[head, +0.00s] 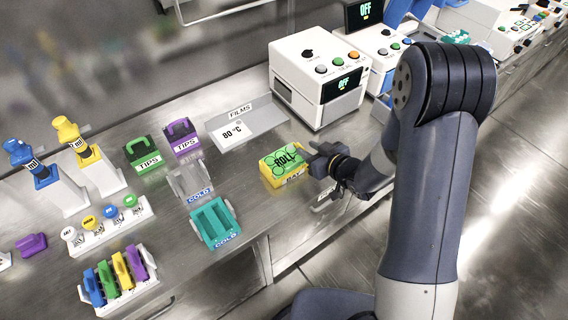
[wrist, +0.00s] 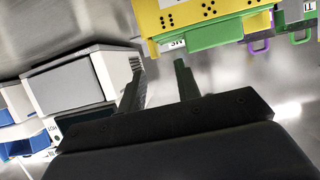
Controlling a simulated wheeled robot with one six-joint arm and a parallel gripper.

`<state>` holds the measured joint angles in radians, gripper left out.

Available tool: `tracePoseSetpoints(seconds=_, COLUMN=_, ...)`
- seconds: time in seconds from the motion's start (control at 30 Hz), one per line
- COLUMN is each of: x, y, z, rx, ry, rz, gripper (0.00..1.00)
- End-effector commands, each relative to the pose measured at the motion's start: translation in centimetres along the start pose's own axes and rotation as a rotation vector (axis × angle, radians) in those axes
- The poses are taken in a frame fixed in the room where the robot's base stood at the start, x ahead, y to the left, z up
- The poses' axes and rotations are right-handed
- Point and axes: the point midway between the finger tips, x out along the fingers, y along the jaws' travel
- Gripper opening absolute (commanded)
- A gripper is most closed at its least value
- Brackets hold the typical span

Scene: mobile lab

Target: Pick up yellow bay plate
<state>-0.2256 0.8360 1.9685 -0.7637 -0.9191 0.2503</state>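A yellow block with a green top, printed with dark letters, sits on the steel bench in the head view (head: 283,174); I take it to be the yellow bay plate. My gripper (head: 312,154) is at its right side, close to it. In the wrist view the yellow piece (wrist: 200,14) with a green edge is at the top, just past the fingertips. My gripper (wrist: 160,68) is open there, its two black fingers apart with nothing between them. Whether a finger touches the block cannot be told.
A white instrument (head: 315,80) stands behind the block. A grey films tray (head: 262,108) is behind left. A teal cold rack (head: 214,222), a grey cold rack (head: 188,180) and green (head: 144,154) and purple (head: 181,138) tips boxes stand left. The bench's front edge is near.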

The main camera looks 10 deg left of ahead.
Motion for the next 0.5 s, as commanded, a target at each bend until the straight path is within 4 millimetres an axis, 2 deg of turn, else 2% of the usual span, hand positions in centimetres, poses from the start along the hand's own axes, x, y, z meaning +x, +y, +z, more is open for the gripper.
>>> tracePoseSetpoints(seconds=0.3, x=3.6, y=0.0, z=0.4, rx=0.0, ry=-0.002, rz=-0.002, gripper=0.32)
tracePoseSetpoints(seconds=0.5, x=4.0, y=0.0, z=0.5, rx=-0.001, ry=-0.001, rz=-0.002, gripper=0.32)
